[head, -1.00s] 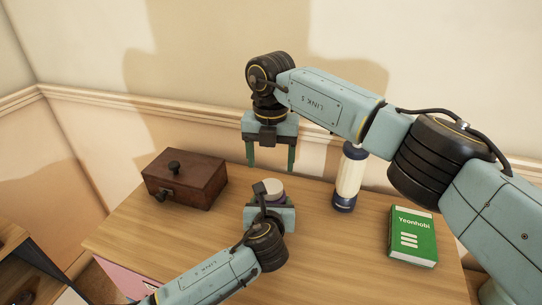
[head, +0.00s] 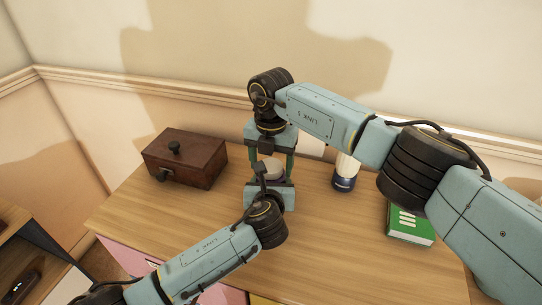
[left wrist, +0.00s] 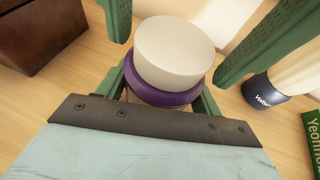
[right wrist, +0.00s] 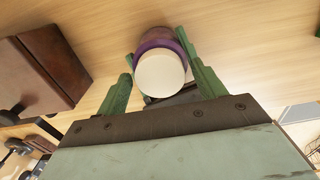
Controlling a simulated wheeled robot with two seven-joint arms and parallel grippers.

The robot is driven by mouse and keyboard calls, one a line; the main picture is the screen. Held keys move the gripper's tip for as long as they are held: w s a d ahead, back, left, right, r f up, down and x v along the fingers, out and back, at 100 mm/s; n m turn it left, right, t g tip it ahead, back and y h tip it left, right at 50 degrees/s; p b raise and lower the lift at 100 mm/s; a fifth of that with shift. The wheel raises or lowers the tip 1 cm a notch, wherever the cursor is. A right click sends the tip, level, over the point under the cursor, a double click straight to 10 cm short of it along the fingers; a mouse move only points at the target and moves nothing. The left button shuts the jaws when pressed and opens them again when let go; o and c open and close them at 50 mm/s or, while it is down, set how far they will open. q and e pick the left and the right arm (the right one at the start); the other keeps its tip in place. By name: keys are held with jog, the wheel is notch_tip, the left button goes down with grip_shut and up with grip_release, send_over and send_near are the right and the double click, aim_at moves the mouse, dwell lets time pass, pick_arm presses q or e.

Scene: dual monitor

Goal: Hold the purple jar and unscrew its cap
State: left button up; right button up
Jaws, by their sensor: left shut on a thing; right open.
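The purple jar (left wrist: 160,97) stands near the middle of the desk with its pale, cream cap (left wrist: 174,52) on top. My left gripper (left wrist: 166,88) is shut on the jar's body, one finger on each side below the cap. My right gripper (head: 272,176) is above the jar, pointing down and open. Its fingers straddle the cap with gaps on both sides; the cap also shows between them in the right wrist view (right wrist: 161,75). In the head view the jar is mostly hidden by my grippers.
A brown wooden box (head: 186,158) with a knob stands to the left. A white bottle with a dark blue base (head: 344,180) stands to the right, partly behind my right arm. A green book (head: 411,228) lies farther right. The front middle of the desk (head: 330,240) is clear.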

jog(key=c, duration=1)
jog(key=n, duration=0.3)
jog(key=shift+n, duration=0.4)
jog(key=n, duration=0.7)
jog(key=shift+n, duration=0.3)
jog(key=n, duration=0.4)
jog(key=shift+n, duration=0.4)
jog(key=shift+r, duration=0.1)
jog(key=shift+r, duration=0.15)
jog(key=shift+r, duration=0.95)
